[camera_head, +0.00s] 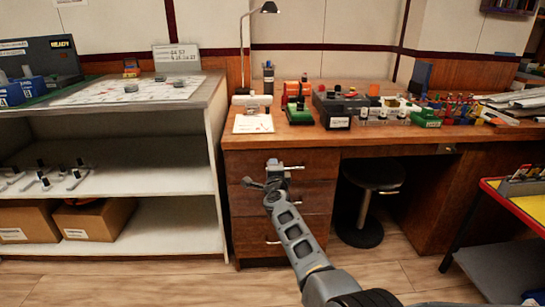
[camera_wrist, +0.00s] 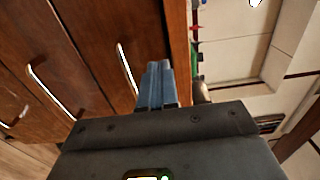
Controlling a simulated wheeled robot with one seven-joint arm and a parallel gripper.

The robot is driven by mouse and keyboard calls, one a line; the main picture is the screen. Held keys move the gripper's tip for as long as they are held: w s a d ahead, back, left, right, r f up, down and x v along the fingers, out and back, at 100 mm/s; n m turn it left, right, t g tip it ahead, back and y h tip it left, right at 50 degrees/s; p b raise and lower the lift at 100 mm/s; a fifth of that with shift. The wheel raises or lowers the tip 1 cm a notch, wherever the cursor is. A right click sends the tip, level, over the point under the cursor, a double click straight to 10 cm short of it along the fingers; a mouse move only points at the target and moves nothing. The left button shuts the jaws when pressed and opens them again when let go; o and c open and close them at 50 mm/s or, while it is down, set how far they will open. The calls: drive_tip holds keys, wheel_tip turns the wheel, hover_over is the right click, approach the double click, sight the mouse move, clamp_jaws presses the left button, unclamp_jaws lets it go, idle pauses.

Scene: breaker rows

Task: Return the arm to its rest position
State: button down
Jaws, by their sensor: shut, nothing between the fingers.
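My arm reaches forward in the head view. My gripper (camera_head: 277,170) is in front of the upper drawers of a wooden desk (camera_head: 310,139), below the level of its top. In the wrist view my gripper (camera_wrist: 157,85) shows its two blue-grey fingers side by side and closed together, with nothing held between them. The drawer fronts and their metal handles (camera_wrist: 127,68) lie beyond the fingers in the wrist view. Whether the fingers touch a drawer front cannot be told.
The desk top holds a lamp (camera_head: 243,50), a green-based device (camera_head: 299,114), a breaker row (camera_head: 384,114) and other small parts. A white shelf unit (camera_head: 130,130) stands at left, a stool (camera_head: 372,180) under the desk, a yellow-topped cart (camera_head: 520,205) at right. Floor in front is clear.

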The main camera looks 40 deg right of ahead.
drive_tip(key=p+v, duration=0.3)
drive_tip(key=v, duration=0.4)
drive_tip(key=shift+f, duration=0.1)
drive_tip(key=s+a+n+t+y+p, duration=0.1)
drive_tip(key=s+a+n+y+p, duration=0.3)
drive_tip(key=s, duration=0.7)
drive_tip(key=s+a+n+h, duration=0.1)
drive_tip(key=s+a+n, duration=0.2)
drive_tip(key=s+n, duration=0.5)
drive_tip(key=s+a+n+t+y+p, duration=0.1)
drive_tip(key=s+a+n+y+p, duration=0.15)
drive_tip(key=s, duration=1.05)
drive_tip(key=s+a+r+n+y+p, duration=0.1)
drive_tip(key=s+a+r+n, duration=0.2)
drive_tip(key=s+r, duration=0.3)
drive_tip(key=s+a+r+n+g+y+p, duration=0.1)
drive_tip(key=s+a+r+n, duration=0.3)
drive_tip(key=s, duration=0.6)
drive_tip(key=s+a+r+n+g+y+p, duration=0.1)
drive_tip(key=s+a+r+n+y+p, duration=0.1)
drive_tip(key=s+a+r, duration=0.5)
wheel_tip(320, 180, up, 3)
drive_tip(key=shift+s+a+f+n, duration=0.15)
drive_tip(key=shift+s+f+n, duration=0.05)
drive_tip(key=shift+s+n, duration=0.45)
